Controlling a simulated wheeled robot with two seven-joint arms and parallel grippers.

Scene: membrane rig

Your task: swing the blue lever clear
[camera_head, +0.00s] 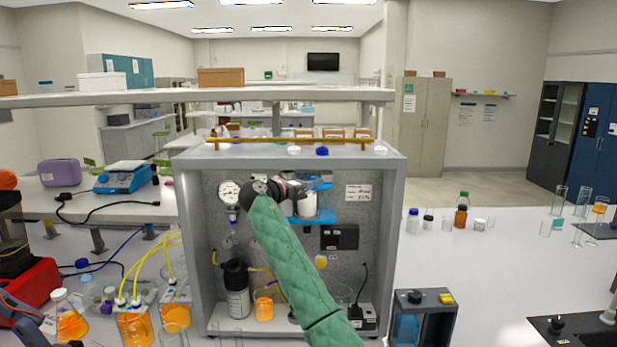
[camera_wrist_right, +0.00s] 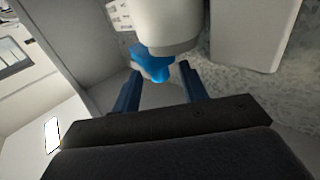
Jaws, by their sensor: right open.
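The blue lever (camera_wrist_right: 154,64) shows in the right wrist view beside the rounded end of a white cylindrical housing (camera_wrist_right: 168,22). My right gripper (camera_wrist_right: 160,80) is open, with its two blue fingers on either side of the lever's end; whether they touch it I cannot tell. In the head view my right gripper (camera_head: 308,186) is inside the grey rig cabinet (camera_head: 397,250), at the white housing (camera_head: 307,206). A blue part (camera_head: 318,217) shows low around the housing; my arm and gripper partly hide this area. My left gripper is not in view.
A pressure gauge (camera_head: 229,193) is left of my wrist, and a black box (camera_head: 340,237) is below right. Cabinet walls close both sides. Flasks (camera_head: 135,325) with yellow tubes stand outside left.

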